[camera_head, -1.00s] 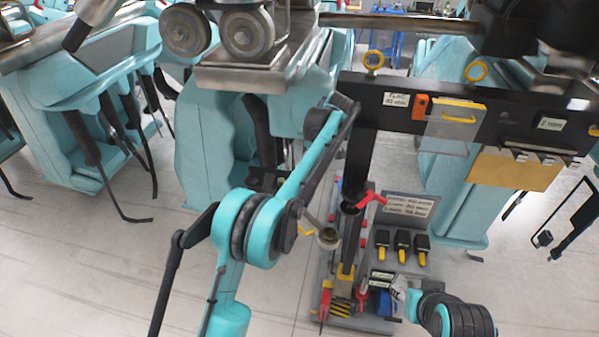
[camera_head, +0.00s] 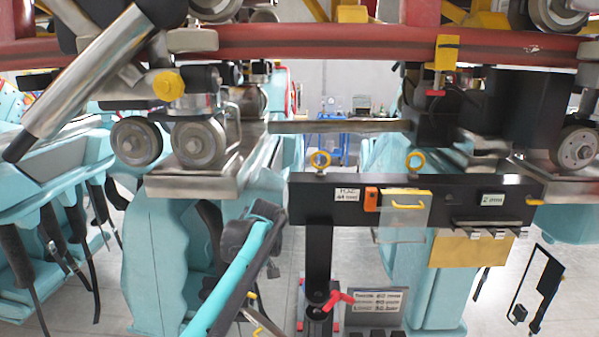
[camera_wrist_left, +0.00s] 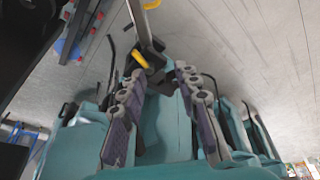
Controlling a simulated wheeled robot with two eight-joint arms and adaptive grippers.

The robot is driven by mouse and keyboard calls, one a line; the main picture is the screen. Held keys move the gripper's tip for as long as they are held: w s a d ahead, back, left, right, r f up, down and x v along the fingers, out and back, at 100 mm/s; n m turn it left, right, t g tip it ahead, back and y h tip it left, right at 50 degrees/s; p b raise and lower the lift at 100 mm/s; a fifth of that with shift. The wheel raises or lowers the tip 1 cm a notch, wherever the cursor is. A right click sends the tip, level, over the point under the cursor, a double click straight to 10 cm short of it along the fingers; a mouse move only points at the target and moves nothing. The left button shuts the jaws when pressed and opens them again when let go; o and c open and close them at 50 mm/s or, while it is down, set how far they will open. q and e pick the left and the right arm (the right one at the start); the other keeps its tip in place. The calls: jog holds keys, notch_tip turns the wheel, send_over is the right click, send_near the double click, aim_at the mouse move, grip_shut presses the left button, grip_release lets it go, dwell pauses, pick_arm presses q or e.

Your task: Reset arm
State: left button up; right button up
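My left arm (camera_head: 235,275) reaches up from the bottom of the head view, teal with a dark upper end. I cannot make out its gripper in that view. In the left wrist view the two padded fingers of my left gripper (camera_wrist_left: 158,72) stand apart. A dark fitting with a yellow tip (camera_wrist_left: 138,58) and a metal rod (camera_wrist_left: 146,22) show near the fingertips; I see nothing clamped between the pads. My right arm and gripper are not in view.
A black beam (camera_head: 460,190) on a post (camera_head: 318,245) carries labels, yellow rings and a clear pouch (camera_head: 402,215). A red lever (camera_head: 338,299) and a sign (camera_head: 376,308) sit low by the post. Teal coaster cars stand on both sides. A red rail (camera_head: 330,43) crosses above.

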pick_arm(q)
jog(key=s+a+f+m+t+h+b, duration=0.1)
jog(key=s+a+f+m+b, duration=0.15)
jog(key=s, duration=0.65)
jog(key=s+a+f+m+t+h+b, duration=0.1)
jog(key=s+f+m+b, duration=0.25)
jog(key=s, duration=0.55)
jog(key=s+f+m+t+b, duration=0.2)
jog(key=s+f+m+b, duration=0.2)
jog(key=s+f, duration=0.8)
jog(key=shift+s+f+h+b, duration=0.3)
jog(key=shift+f+h+b, duration=0.1)
jog(key=shift+f, duration=0.3)
